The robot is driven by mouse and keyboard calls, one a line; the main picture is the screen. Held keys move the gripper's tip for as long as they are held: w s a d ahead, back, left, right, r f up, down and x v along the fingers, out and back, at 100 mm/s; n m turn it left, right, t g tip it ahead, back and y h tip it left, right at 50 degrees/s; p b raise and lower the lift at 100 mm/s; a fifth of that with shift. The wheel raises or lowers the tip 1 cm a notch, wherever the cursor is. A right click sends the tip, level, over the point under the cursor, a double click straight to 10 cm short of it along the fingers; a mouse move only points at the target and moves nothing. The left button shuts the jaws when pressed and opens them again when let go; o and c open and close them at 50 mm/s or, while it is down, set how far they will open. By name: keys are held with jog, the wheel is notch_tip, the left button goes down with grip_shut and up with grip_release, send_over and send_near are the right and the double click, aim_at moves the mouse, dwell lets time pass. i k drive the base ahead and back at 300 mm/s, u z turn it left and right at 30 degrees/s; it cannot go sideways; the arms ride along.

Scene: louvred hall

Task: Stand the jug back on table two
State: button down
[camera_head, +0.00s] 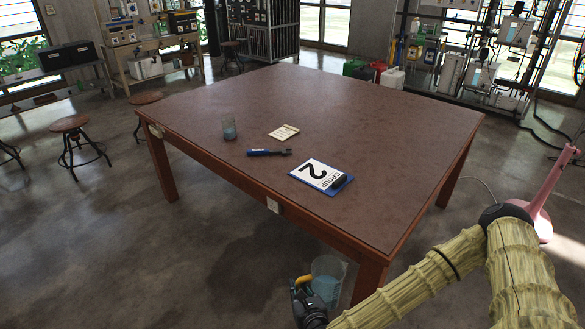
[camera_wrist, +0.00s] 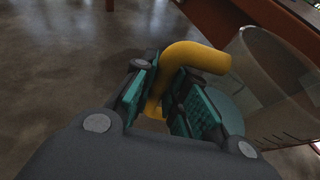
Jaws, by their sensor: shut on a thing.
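The jug (camera_head: 327,276) is clear with bluish liquid inside and a yellow handle. In the head view it is low at the front, beside the near table leg and below the table top. My gripper (camera_head: 304,288) is shut on its handle. In the wrist view the yellow handle (camera_wrist: 192,57) sits between the pads of my gripper (camera_wrist: 172,105), with the clear jug wall (camera_wrist: 270,75) to the right. The jug looks roughly upright. Table two (camera_head: 385,115) is a brown table bearing a card (camera_head: 321,175) with a 2 and the word GROUP.
On the table are a small beaker (camera_head: 229,127), a dark-and-blue tool (camera_head: 268,152) and a paper note (camera_head: 284,132). The right and far parts of the top are clear. Stools (camera_head: 72,124) stand left; a pink stand (camera_head: 540,200) is at right.

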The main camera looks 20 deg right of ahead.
aim_at(207, 121)
jog(key=u, duration=1.3)
jog(key=i, duration=6.7)
jog(key=z, duration=1.3)
